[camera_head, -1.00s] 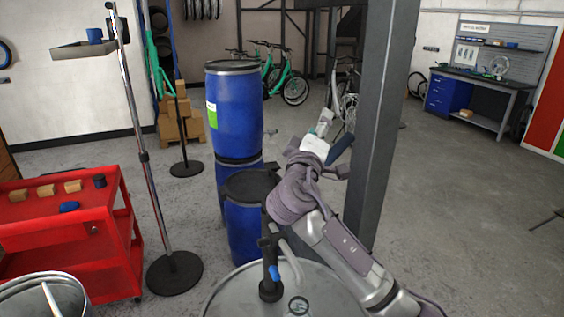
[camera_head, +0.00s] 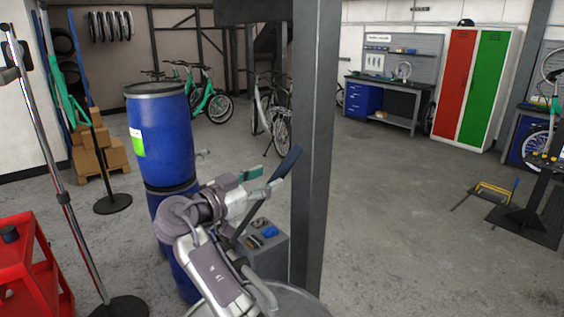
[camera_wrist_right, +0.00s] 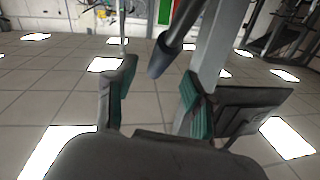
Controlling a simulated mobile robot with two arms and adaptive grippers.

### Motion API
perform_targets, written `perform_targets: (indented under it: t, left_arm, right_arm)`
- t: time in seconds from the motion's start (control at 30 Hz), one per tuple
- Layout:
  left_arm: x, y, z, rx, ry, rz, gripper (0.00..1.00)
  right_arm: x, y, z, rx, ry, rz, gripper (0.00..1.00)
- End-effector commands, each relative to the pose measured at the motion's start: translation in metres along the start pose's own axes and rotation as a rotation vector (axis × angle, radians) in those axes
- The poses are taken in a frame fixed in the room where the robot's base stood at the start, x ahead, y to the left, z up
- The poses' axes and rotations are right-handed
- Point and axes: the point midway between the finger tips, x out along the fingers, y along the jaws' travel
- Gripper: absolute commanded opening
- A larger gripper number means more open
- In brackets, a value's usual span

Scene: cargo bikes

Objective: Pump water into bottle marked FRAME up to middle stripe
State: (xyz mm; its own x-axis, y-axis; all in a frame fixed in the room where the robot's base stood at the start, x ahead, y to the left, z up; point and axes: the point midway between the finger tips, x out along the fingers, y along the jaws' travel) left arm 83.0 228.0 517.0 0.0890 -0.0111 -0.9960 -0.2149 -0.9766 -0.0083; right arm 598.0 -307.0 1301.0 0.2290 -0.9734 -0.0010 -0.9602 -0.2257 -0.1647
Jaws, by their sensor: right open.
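The pump stands on the metal drum (camera_head: 290,302) at the bottom of the head view, mostly hidden behind my right arm. Its lever slants up to a dark blue grip (camera_head: 285,165). My right gripper (camera_head: 263,180) is open beside this grip. In the right wrist view, the dark blue grip end (camera_wrist_right: 160,58) shows between and beyond the spread fingers of the right gripper (camera_wrist_right: 160,80), with a visible gap to the left finger. Contact with the right finger cannot be told. No bottle marked FRAME can be made out. My left gripper is not in view.
A grey post (camera_head: 313,150) rises close to the right of my right gripper. Stacked blue barrels (camera_head: 165,140) stand to its left. A grey box (camera_head: 268,255) with small items is behind the drum. A red cart (camera_head: 30,275) is at left.

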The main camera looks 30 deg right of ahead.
Motion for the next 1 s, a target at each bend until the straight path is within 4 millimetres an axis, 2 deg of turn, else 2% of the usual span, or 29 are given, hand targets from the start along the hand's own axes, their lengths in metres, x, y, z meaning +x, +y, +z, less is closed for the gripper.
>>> perform_targets:
  t: [0.03,0.3,0.5,0.73,0.77,1.0]
  left_arm:
    - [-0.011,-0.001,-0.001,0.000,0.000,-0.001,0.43]
    - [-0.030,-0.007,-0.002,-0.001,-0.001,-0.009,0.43]
    - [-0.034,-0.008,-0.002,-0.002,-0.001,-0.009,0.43]
    - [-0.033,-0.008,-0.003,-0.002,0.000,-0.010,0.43]
    - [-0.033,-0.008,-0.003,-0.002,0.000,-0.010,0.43]
    - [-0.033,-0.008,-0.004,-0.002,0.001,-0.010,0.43]
  right_arm:
    - [0.012,0.000,-0.005,-0.004,0.002,0.002,0.53]
    - [0.054,-0.001,-0.003,-0.004,0.002,-0.001,0.53]
    - [0.065,0.000,0.000,-0.002,-0.001,-0.002,0.53]
    - [0.066,0.000,0.001,-0.002,-0.001,-0.002,0.53]
    - [0.066,0.000,0.001,-0.002,-0.001,-0.002,0.52]
    - [0.065,0.000,0.001,-0.002,0.000,-0.002,0.12]
